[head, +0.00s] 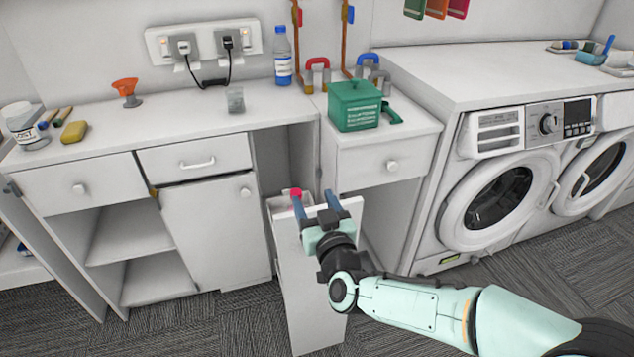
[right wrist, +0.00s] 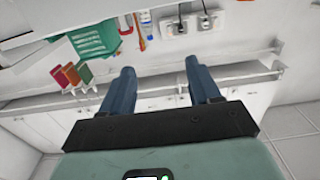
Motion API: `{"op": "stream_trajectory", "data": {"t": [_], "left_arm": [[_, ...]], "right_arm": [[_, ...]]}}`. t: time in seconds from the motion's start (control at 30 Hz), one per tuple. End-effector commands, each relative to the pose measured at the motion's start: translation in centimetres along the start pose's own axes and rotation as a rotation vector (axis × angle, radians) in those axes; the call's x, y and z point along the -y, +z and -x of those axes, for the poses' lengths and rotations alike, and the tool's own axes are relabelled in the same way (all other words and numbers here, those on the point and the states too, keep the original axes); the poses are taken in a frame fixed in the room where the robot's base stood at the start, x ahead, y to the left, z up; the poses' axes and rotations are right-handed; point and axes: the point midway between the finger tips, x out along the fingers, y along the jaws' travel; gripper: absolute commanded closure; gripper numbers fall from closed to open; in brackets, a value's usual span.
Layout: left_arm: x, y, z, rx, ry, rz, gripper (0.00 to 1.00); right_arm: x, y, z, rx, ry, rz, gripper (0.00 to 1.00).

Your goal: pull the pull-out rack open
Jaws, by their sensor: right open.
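The pull-out rack (head: 312,300) is a narrow white unit with a tall front panel, between the cabinet with the door and the drawer unit in the head view. Its front stands out from the cabinet faces, and part of its inside shows behind the panel, with a pink item at its top. My right gripper (head: 315,202) is at the panel's top edge, its two blue fingers apart. Whether they touch the panel I cannot tell. The right wrist view shows the same open fingers (right wrist: 160,68) with nothing clearly held between them. My left gripper is not in view.
A green box (head: 355,106) stands on the right counter, and a water bottle (head: 282,56) stands near the wall. A washing machine (head: 500,195) is to the right. The grey carpet floor (head: 230,325) in front of the cabinets looks clear.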

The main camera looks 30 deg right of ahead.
Motion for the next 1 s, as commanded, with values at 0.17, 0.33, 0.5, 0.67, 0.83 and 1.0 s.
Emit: {"op": "stream_trajectory", "data": {"t": [0.17,0.33,0.5,0.67,0.83,1.0], "left_arm": [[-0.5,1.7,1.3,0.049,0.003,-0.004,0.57],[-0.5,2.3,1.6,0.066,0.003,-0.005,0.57],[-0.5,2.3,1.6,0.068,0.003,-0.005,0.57],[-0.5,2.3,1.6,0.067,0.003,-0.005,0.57],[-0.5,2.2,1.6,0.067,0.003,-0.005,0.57],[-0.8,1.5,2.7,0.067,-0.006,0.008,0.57]], "right_arm": [[0.0,-2.9,0.0,-0.002,0.000,0.000,0.38],[0.0,-3.7,0.0,0.000,0.000,0.000,0.38],[0.0,-3.7,0.0,0.000,0.000,0.001,0.38],[0.0,-3.6,0.0,0.000,0.000,0.000,0.38],[0.1,-3.6,0.0,0.001,-0.001,0.001,0.38],[2.2,-2.3,-0.3,0.063,-0.075,0.045,0.38]]}}
